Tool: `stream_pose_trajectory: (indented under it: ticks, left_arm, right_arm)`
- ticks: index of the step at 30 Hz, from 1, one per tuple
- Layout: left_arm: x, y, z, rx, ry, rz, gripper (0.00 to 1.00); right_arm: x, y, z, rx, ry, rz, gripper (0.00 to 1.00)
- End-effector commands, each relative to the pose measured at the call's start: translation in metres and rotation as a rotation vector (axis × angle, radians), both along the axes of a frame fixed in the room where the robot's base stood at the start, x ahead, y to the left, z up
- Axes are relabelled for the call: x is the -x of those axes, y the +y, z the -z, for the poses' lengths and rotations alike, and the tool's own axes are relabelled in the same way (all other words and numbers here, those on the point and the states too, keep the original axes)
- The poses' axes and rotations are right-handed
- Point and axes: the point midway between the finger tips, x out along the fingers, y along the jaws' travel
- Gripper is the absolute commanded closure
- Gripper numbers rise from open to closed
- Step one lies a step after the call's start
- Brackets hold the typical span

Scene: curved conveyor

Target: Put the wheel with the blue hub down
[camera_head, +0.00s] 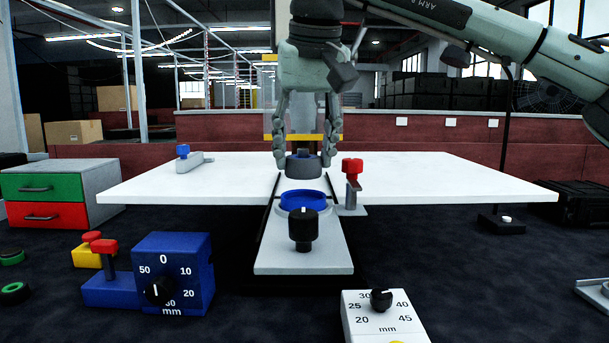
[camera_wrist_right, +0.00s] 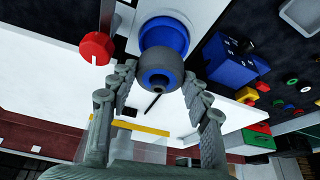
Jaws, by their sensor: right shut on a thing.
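The wheel with the blue hub (camera_wrist_right: 160,82) has a dark grey tyre. It sits between the fingertips of my right gripper (camera_head: 303,158), which is shut on it. In the head view the wheel (camera_head: 304,167) hangs upright-axis just above and behind a round blue holder (camera_head: 304,201); its hub is hidden there. In the wrist view the blue holder (camera_wrist_right: 165,37) shows beyond the wheel, with a gap I cannot judge. My left gripper is not in view.
A black knob (camera_head: 303,230) stands on the grey plate (camera_head: 303,261) in front of the holder. A red-knobbed post (camera_head: 352,178) is close on the right. The white table (camera_head: 440,180) is mostly clear. A blue dial box (camera_head: 185,250) and drawers (camera_head: 60,190) are left.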

Motion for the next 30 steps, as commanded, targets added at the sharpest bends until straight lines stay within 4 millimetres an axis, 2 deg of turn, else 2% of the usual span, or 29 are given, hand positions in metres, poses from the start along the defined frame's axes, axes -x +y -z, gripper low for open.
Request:
stream_pose_trajectory:
  ticks: [5, 9, 12, 20, 21, 22, 30]
  left_arm:
    - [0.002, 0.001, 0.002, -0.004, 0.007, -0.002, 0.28]
    - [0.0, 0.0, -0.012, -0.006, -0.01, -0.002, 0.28]
    - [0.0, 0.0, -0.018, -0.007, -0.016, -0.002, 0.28]
    - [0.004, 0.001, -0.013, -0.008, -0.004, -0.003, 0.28]
    - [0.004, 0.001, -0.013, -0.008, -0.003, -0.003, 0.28]
    - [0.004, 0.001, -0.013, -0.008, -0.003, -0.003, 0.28]
    - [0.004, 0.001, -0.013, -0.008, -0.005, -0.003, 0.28]
  right_arm:
    - [0.0, -0.001, 0.022, 0.0, 0.001, 0.0, 0.82]
    - [0.0, -0.001, 0.038, -0.001, -0.001, 0.001, 0.82]
    - [0.0, 0.0, 0.039, -0.002, -0.002, 0.001, 0.82]
    - [0.0, 0.0, 0.042, -0.001, -0.001, 0.001, 0.82]
    - [0.0, 0.0, 0.042, -0.001, -0.001, 0.001, 0.47]
    - [0.0, 0.0, 0.041, -0.001, -0.001, 0.001, 0.43]
    - [0.0, 0.0, 0.041, -0.001, -0.001, 0.001, 0.43]
